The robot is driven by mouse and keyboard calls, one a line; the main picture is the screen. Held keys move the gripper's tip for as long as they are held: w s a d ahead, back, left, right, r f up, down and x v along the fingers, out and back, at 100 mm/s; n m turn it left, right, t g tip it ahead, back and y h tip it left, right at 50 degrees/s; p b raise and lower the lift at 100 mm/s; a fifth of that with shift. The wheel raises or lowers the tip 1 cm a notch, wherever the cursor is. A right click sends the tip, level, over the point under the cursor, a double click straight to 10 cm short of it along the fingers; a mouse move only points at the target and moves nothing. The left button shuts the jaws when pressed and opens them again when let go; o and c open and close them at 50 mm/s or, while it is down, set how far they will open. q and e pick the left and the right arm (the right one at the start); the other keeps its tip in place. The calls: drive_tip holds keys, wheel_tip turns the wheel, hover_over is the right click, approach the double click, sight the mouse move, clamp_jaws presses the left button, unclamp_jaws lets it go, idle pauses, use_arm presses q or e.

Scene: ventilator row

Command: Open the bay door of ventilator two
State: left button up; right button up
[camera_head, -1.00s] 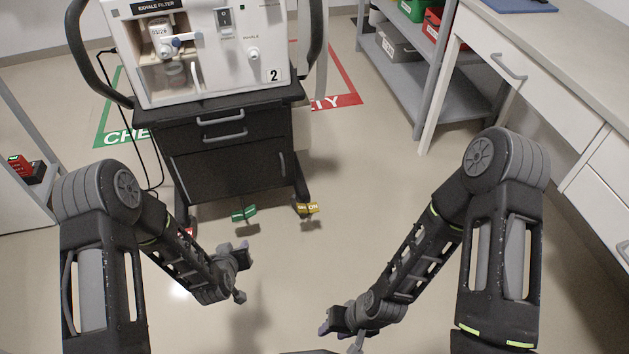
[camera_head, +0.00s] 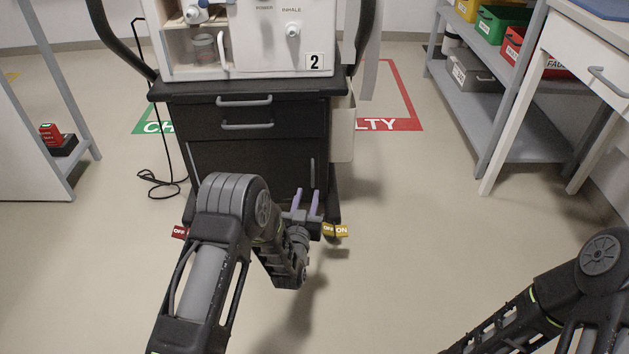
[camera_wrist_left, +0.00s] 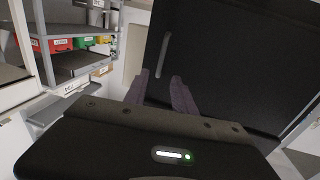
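Ventilator two (camera_head: 270,45), a white unit marked "2", stands on a black cart. The cart's lower front is a black door (camera_head: 245,165) with a vertical grey handle (camera_head: 312,172) near its right edge; it looks shut. My left gripper (camera_head: 307,195) is in front of the cart, just below the handle in the head view, with its two purple fingers apart and empty. In the left wrist view, the handle (camera_wrist_left: 163,55) shows ahead, between the directions of the open fingers (camera_wrist_left: 160,92), and apart from them. My right gripper is outside the view; only part of that arm shows.
A red pedal tag (camera_head: 180,232) and yellow tags (camera_head: 335,230) are at the cart's foot. A grey shelf (camera_head: 500,120) and a white desk (camera_head: 590,60) stand at the right. The floor between is clear.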

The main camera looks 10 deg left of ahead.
sight(312, 175)
use_arm(q)
drive_tip(key=w, duration=0.6)
drive_tip(key=shift+w+a+f+b, duration=0.15)
drive_tip(key=shift+w+a+b, duration=0.15)
drive_tip(key=shift+w+b, duration=0.1)
drive_tip(key=shift+w, duration=0.5)
clamp_jaws()
idle(0.8)
